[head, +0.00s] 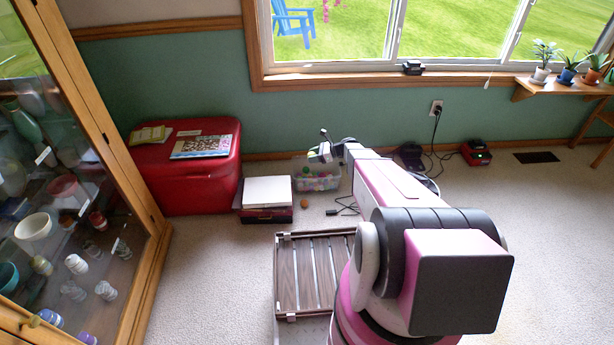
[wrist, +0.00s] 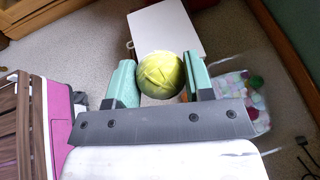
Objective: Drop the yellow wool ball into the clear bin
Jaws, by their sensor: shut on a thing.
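The yellow wool ball (wrist: 161,75) is held between the two green fingers of my gripper (wrist: 160,82) in the wrist view. In the head view my gripper (head: 325,148) is small and far off, over or near the clear bin, and I cannot make out the ball there. The clear bin (head: 318,182) stands on the carpet near the wall with coloured balls inside. In the wrist view the bin (wrist: 262,125) is to the right of the ball, partly hidden behind my gripper.
A white-topped box (head: 267,190) stands left of the bin, beside a large red chest (head: 190,170). An orange ball (head: 305,204) lies on the carpet in front of the bin. A cable and black chargers (head: 411,156) lie to the right. A glass cabinet (head: 75,190) stands far left.

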